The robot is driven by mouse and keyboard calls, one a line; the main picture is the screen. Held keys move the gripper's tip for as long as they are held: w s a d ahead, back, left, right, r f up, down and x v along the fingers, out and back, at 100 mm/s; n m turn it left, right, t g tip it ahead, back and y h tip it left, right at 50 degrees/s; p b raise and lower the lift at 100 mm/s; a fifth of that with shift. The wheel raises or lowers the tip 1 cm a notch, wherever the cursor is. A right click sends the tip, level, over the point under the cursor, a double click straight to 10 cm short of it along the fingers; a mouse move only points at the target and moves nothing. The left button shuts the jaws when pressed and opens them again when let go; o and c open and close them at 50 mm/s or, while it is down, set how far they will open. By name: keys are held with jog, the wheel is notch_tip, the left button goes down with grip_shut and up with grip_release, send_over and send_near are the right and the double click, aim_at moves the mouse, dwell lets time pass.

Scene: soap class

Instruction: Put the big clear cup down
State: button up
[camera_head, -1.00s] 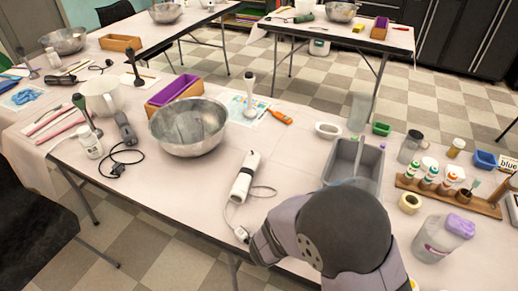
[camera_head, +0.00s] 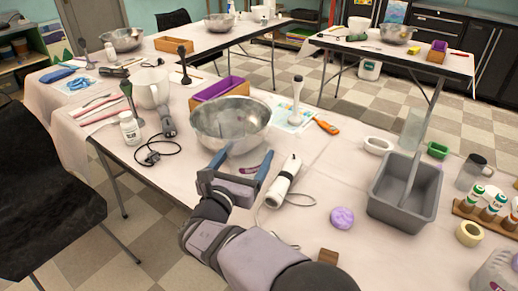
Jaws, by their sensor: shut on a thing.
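My gripper (camera_head: 238,170) is left of centre, in front of the metal bowl, its two dark blue-grey fingers apart with a see-through thing between them. I take this thing to be the big clear cup (camera_head: 250,168); its outline is very hard to see, and a curved purple mark shows at the fingers. I cannot tell whether its base touches the table (camera_head: 310,235).
The metal bowl (camera_head: 230,122) is just behind my gripper; a white hand blender body (camera_head: 284,182) lies to its right. A purple soap (camera_head: 343,217) and a grey divided bin (camera_head: 405,190) are further right. Another clear container (camera_head: 497,270) stands at bottom right.

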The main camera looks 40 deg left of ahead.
jog(key=s+a, duration=0.1)
jog(key=s+a+n+y, duration=0.1)
jog(key=a, duration=0.1)
jog(key=a+r+y, duration=0.1)
jog(key=shift+s+a+r+g+b, duration=0.1)
jog(key=shift+s+a+g+b, duration=0.1)
jog(key=shift+s+g+b, duration=0.2)
jog(key=shift+f, duration=5)
jog(key=shift+f+b, duration=0.15)
jog(key=shift+b, duration=0.25)
jog(key=o, duration=1)
jog(key=shift+s, duration=0.15)
jog(key=v, duration=1.1)
jog(key=shift+s+d, duration=0.2)
jog(key=shift+s, duration=0.15)
